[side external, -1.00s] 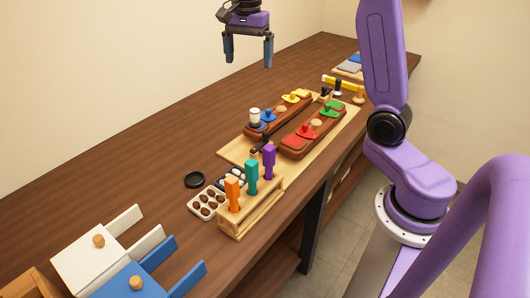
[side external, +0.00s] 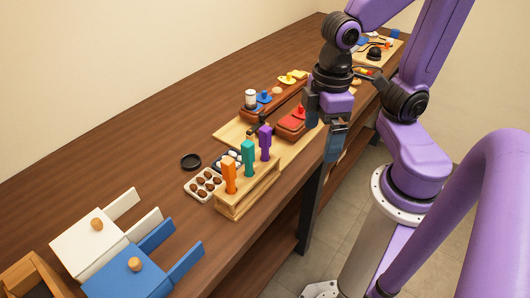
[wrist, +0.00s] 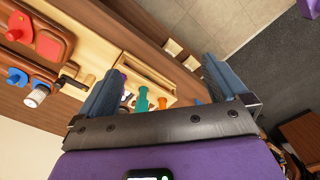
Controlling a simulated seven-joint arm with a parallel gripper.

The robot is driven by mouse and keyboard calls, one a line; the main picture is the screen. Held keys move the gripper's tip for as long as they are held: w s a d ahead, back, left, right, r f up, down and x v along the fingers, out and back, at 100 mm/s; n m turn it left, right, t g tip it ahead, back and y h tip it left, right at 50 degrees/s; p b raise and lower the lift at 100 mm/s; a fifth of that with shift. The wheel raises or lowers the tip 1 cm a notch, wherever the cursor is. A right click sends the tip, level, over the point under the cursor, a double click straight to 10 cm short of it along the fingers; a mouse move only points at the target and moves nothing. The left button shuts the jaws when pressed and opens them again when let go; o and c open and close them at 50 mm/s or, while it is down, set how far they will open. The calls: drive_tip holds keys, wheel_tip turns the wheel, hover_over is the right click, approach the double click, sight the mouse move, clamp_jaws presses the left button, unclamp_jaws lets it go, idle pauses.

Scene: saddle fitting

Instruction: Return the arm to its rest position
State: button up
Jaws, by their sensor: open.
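My gripper (side external: 323,135) is open and empty in the side external view. It hangs pointing down by the table's right edge, in front of the red-knobbed wooden block (side external: 293,122) and partly hiding it. My arm is folded back close to its base. In the wrist view my gripper (wrist: 160,78) shows its two blue-grey fingers spread wide, with nothing held between them. Beyond the fingers are the teal peg (wrist: 142,100) and the orange peg (wrist: 163,103), apart from the gripper.
The wooden rack (side external: 248,194) holds orange, teal and purple pegs upright. Another wooden block with a blue knob (side external: 264,97) lies behind. An egg-like tray (side external: 205,184), a black ring (side external: 191,161) and white and blue boxes (side external: 90,245) stand left. The table's far left is bare.

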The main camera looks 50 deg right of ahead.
drive_tip(key=s+n, duration=0.1)
drive_tip(key=s+d+f+n, duration=0.1)
drive_tip(key=s, duration=0.1)
drive_tip(key=shift+f+n, duration=0.2)
drive_tip(key=shift+n, duration=0.1)
